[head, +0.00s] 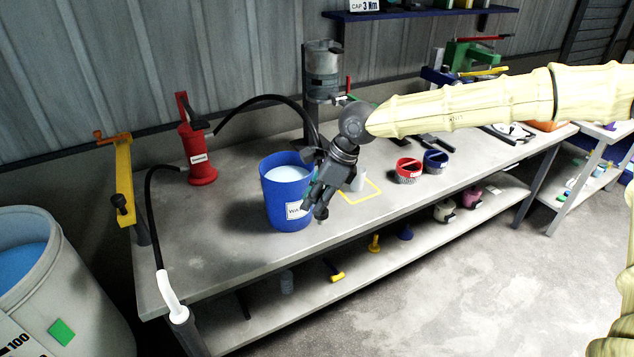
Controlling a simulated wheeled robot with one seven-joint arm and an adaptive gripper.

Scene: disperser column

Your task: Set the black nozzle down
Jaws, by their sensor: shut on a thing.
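My gripper (314,200) is over the front of the grey workbench (245,255), just right of the blue bucket (272,215). It points down and to the left. It is shut on a small dark piece, the black nozzle (321,213), at its fingertips. The nozzle is small and partly hidden by the fingers. I cannot tell whether it touches the bench. A yellow square outline (372,197) is marked on the bench to the right of my gripper. A small white cylinder (358,181) stands at that outline, partly hidden by my wrist.
The labelled bucket holds pale liquid. A grey-green column machine (323,75) stands behind. A red pump (199,155) with a black hose is at left, and a yellow clamp (125,180) is on the left edge.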

